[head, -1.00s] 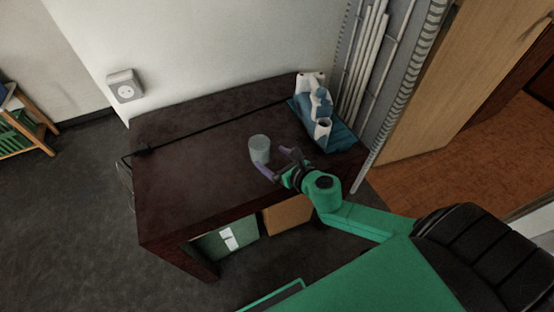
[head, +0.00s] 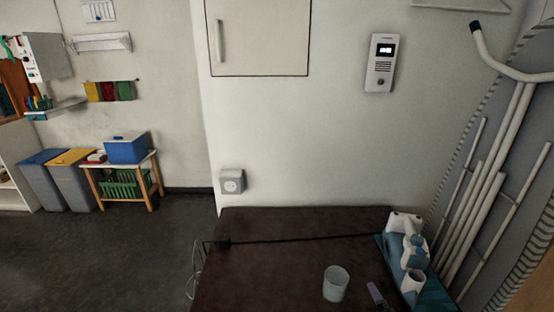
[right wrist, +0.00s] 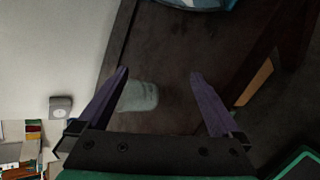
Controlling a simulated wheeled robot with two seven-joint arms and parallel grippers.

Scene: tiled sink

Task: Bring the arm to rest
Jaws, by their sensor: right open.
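My right gripper shows in the right wrist view (right wrist: 160,74) with its two purple fingers spread wide and nothing held. A pale grey-green cup (right wrist: 138,96) shows in the gap between them, nearer the left finger; I cannot tell whether they touch. In the head view the cup (head: 336,284) stands upright on the dark table (head: 270,270). One purple fingertip of my right gripper (head: 376,293) shows just right of the cup; the rest is below the picture. My left gripper is in neither view.
A blue tray (head: 436,296) with white bottles and a paper roll stands at the table's right edge, close to the right gripper. A black cable (head: 310,238) crosses the table's back. White pipes (head: 480,210) rise at the right. The table's left part is clear.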

